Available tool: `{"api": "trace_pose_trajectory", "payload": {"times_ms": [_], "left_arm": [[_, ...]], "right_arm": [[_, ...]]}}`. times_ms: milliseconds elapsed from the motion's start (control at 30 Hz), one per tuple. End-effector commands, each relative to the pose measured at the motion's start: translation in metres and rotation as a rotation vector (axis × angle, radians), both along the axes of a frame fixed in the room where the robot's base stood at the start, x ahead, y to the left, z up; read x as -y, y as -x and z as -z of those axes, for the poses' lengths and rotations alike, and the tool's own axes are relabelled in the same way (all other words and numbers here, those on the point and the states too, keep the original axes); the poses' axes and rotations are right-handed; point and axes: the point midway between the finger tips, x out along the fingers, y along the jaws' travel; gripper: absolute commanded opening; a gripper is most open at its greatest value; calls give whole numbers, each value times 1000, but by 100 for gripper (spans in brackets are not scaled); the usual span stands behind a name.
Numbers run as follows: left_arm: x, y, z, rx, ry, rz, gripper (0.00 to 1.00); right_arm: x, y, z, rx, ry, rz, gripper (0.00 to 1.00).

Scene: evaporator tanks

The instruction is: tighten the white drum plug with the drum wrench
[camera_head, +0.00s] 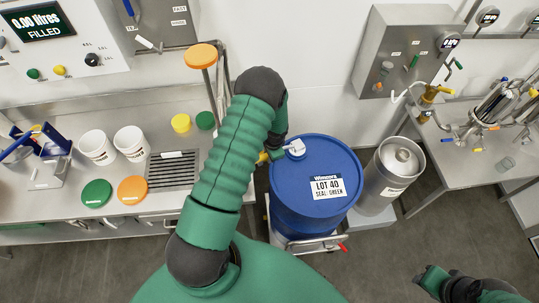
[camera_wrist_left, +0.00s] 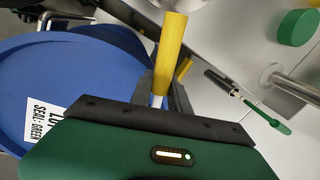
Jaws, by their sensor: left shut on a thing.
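The blue drum (camera_head: 313,200) stands upright in the middle of the head view, with a "LOT 40 SEAL: GREEN" label on its lid. A white piece, the drum plug (camera_head: 296,147), shows at the lid's far edge. My left gripper (camera_head: 272,152) is beside it, at the lid's upper left edge. In the left wrist view the left gripper (camera_wrist_left: 165,95) is shut on a yellow handle, which looks like the drum wrench (camera_wrist_left: 172,50). The wrench's working end is not clear, and I cannot tell whether it touches the plug. My right gripper (camera_head: 432,280) is low at the right, away from the drum; its jaws are unclear.
A steel canister (camera_head: 392,175) stands close right of the drum. The left bench holds white buckets (camera_head: 97,147), green (camera_head: 97,193) and orange (camera_head: 132,189) lids, and a drain grate (camera_head: 172,171). A wheeled trolley frame (camera_head: 318,243) is under the drum. Floor is free at lower right.

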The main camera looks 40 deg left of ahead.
Motion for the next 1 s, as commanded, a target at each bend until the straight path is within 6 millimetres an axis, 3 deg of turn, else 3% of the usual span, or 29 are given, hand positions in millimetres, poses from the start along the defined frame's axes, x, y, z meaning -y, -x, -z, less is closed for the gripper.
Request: {"api": "trace_pose_trajectory", "payload": {"times_ms": [1000], "left_arm": [[-5,3,-60,1,-7,-4,0]], "right_arm": [[0,0,-45,0,0,0,35]]}}
